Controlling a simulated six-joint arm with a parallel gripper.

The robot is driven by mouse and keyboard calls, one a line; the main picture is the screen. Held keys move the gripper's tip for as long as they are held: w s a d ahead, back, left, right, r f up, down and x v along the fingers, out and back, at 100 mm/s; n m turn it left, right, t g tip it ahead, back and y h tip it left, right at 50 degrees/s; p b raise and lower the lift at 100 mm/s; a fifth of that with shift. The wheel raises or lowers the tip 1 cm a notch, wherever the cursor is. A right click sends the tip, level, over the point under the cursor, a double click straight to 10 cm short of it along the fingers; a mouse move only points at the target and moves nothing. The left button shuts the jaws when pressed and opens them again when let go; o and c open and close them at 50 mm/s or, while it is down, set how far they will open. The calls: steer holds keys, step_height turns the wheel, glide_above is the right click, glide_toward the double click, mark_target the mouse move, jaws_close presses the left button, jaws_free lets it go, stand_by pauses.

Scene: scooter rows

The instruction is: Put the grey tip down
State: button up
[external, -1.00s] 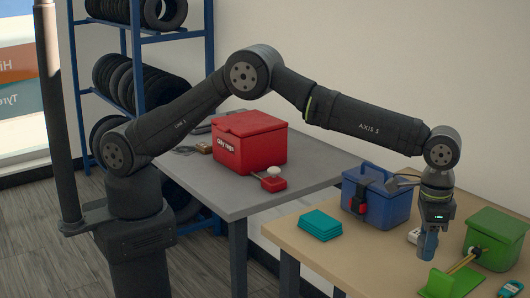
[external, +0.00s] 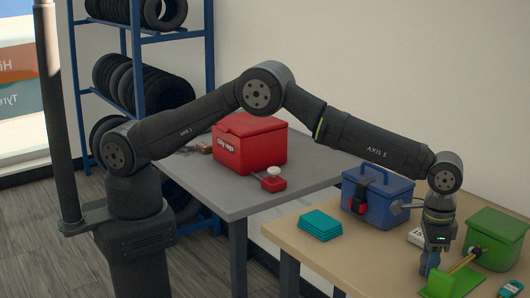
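My gripper (external: 429,264) points down over the wooden table at the right, low beside a green stand (external: 446,284). Its bluish-grey end is small in this view, and I cannot tell whether the fingers are open or shut. I cannot make out a separate grey tip; if one is between the fingers, it does not show apart from them.
A green box (external: 492,240) stands right of my gripper, and a blue box (external: 377,196) behind left. A red box (external: 249,143) sits on the grey table.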

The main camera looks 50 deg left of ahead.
steer(key=o, duration=0.3)
steer(key=shift+o, duration=0.2)
steer(key=shift+r, duration=0.1)
step_height(320, 180, up, 12)
stand_by(0.5)
step_height(320, 180, down, 12)
steer(key=shift+f, duration=0.2)
steer(key=shift+r, duration=2.2)
